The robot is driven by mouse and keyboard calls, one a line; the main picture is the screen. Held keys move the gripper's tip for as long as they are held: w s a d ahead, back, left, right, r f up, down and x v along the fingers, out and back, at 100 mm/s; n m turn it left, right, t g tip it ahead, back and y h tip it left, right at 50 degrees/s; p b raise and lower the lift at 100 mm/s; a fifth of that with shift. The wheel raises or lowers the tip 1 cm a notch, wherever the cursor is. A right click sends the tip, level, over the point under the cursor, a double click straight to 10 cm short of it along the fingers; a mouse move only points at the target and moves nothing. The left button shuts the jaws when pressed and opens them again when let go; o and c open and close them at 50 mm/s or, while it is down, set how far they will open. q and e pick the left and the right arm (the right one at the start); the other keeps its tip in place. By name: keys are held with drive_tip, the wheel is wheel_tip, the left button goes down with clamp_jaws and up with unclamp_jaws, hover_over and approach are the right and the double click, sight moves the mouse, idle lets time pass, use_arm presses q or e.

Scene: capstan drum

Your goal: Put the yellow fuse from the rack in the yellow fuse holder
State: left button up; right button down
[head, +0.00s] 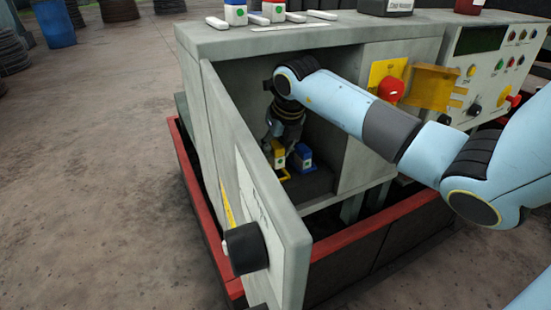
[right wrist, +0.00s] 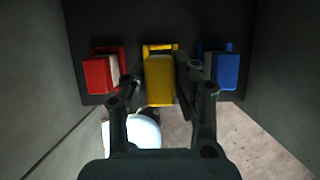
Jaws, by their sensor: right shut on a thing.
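The yellow fuse (head: 278,156) is inside the open cabinet, between the fingers of my right gripper (head: 275,138), which is shut on it. In the right wrist view the yellow fuse (right wrist: 159,79) stands between the two fingers of the right gripper (right wrist: 160,84). The yellow holder (right wrist: 160,47) shows as a bar just beyond the fuse; its yellow frame (head: 284,178) shows low in the cabinet. I cannot tell whether the fuse is fully seated or slightly above the holder. My left gripper is not in view.
A blue fuse (right wrist: 226,70) is to the right and a red fuse (right wrist: 100,75) to the left, both close to the fingers. The grey cabinet door (head: 250,180) stands open at left. Blocks (head: 235,12) and white bars sit on the cabinet top (head: 320,36).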

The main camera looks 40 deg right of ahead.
sight(276, 158)
drive_tip(key=shift+w+f, duration=0.15)
drive_tip(key=shift+f, duration=1.6)
drive_tip(key=shift+f, duration=0.15)
drive_tip(key=c, duration=1)
unclamp_jaws()
drive_tip(key=shift+c, duration=0.2)
drive_tip(key=shift+r, duration=0.5)
drive_tip(key=shift+s+a+r, duration=0.2)
drive_tip(key=shift+s+r, duration=0.7)
drive_tip(key=shift+r, duration=0.25)
drive_tip(key=s+a, duration=0.3)
drive_tip(key=s, duration=0.8)
drive_tip(key=shift+a, duration=0.25)
